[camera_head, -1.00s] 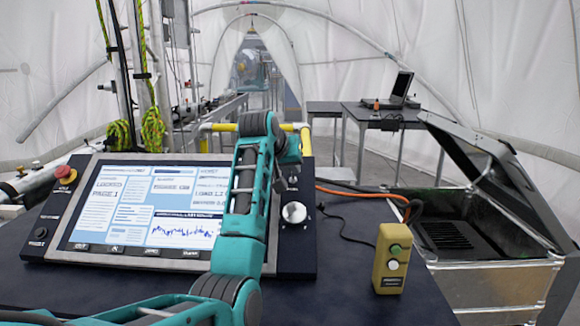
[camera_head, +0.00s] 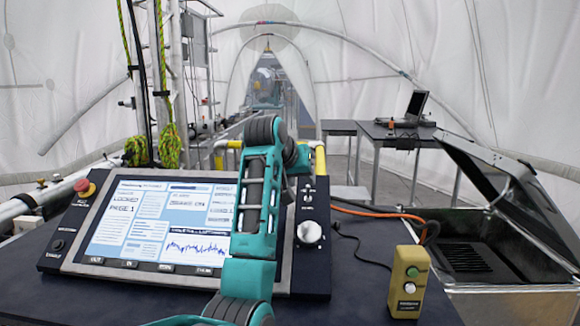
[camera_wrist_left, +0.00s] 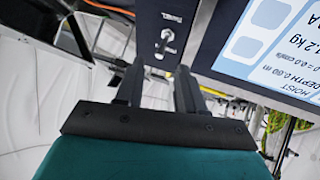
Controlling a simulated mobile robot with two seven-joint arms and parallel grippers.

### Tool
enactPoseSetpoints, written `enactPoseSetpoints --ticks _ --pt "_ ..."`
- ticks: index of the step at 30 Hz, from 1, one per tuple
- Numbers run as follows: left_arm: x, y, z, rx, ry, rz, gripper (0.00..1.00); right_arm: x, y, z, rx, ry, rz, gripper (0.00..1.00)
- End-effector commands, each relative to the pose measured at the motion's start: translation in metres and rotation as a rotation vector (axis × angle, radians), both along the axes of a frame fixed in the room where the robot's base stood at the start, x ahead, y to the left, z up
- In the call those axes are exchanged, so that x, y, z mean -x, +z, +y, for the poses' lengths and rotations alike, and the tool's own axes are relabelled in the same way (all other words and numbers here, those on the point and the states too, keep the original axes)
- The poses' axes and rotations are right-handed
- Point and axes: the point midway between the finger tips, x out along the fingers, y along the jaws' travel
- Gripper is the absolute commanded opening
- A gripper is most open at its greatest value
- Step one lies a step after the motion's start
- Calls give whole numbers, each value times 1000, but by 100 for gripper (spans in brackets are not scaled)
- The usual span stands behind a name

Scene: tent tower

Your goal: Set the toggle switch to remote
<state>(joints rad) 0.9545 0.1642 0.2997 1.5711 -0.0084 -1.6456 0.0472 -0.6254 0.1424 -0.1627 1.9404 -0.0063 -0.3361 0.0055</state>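The toggle switch (camera_head: 308,197) sits on the dark strip right of the console screen, above a round silver knob (camera_head: 310,232). In the left wrist view the toggle switch (camera_wrist_left: 164,37) is a small metal lever on the dark panel, with labels above and below it too small to read surely. My left gripper (camera_wrist_left: 158,80) shows two black fingers apart with nothing between them. Its fingertips point toward the panel, just short of the switch in the picture. In the head view my teal arm mostly hides this gripper. My right gripper is not in view.
The console screen (camera_head: 160,225) lies left of the strip, with a red emergency button (camera_head: 84,187) at its upper left. A yellow two-button box (camera_head: 408,280) stands on the dark table at right. Cables run behind it, and an open metal case (camera_head: 510,300) stands farther right.

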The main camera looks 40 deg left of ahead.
Motion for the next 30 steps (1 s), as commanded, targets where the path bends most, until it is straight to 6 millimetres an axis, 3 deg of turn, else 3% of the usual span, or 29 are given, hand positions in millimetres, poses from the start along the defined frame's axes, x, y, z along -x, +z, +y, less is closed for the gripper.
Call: enactPoseSetpoints --ticks 6,12,30 --pt "37 31 -7 -1 1 -4 38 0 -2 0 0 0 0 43" --pt "58 48 -11 0 1 -2 38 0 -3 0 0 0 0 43" --pt "64 52 -12 1 0 1 38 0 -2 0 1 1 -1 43"
